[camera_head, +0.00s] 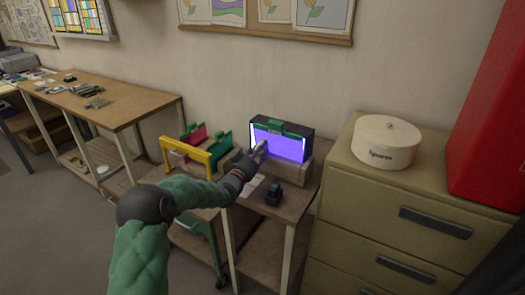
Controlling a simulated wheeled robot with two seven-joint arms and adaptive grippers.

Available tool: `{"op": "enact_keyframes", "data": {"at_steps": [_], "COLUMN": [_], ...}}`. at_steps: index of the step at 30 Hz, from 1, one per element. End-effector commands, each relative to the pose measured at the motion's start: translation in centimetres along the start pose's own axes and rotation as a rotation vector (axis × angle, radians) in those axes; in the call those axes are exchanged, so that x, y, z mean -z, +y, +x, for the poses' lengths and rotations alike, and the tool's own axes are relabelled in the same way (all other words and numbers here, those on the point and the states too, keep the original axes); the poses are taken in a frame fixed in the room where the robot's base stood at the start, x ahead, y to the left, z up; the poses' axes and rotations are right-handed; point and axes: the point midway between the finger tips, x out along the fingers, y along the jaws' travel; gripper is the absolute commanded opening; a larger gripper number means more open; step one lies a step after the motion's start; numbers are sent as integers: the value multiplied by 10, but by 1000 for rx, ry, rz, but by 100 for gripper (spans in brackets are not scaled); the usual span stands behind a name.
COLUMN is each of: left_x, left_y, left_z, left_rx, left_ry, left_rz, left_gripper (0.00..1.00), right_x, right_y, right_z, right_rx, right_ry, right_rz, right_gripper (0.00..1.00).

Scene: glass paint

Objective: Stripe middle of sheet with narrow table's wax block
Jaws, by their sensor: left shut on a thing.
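A glowing violet glass sheet (285,146) stands upright in a dark box frame with green clips along its top, at the back of the narrow table (292,211). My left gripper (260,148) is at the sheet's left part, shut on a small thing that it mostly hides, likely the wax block. I cannot tell whether this thing touches the glass. My right gripper is not in view.
A small dark object (274,193) and a pale paper lie on the narrow table. A yellow-framed rack (188,151) with red and green panels stands to the left. A drawer cabinet (400,200) with a round white box (385,143) stands close on the right.

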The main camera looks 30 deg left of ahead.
Motion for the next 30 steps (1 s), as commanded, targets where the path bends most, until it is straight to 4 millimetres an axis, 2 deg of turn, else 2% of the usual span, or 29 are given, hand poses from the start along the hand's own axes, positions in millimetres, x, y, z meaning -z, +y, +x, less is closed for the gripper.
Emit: {"op": "enact_keyframes", "data": {"at_steps": [1,8,24,30], "left_x": [5,7,3,1], "left_y": [-7,-9,-5,-4], "left_z": [0,-9,-55,-61], "left_rx": [10,14,8,7], "left_ry": [8,11,4,2], "left_rz": [12,16,8,6], "left_gripper": [1,0,0,0], "right_x": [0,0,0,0], "right_y": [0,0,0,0], "right_z": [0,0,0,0], "right_rx": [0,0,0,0], "right_ry": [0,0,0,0], "right_rz": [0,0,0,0], "right_gripper": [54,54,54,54]}}
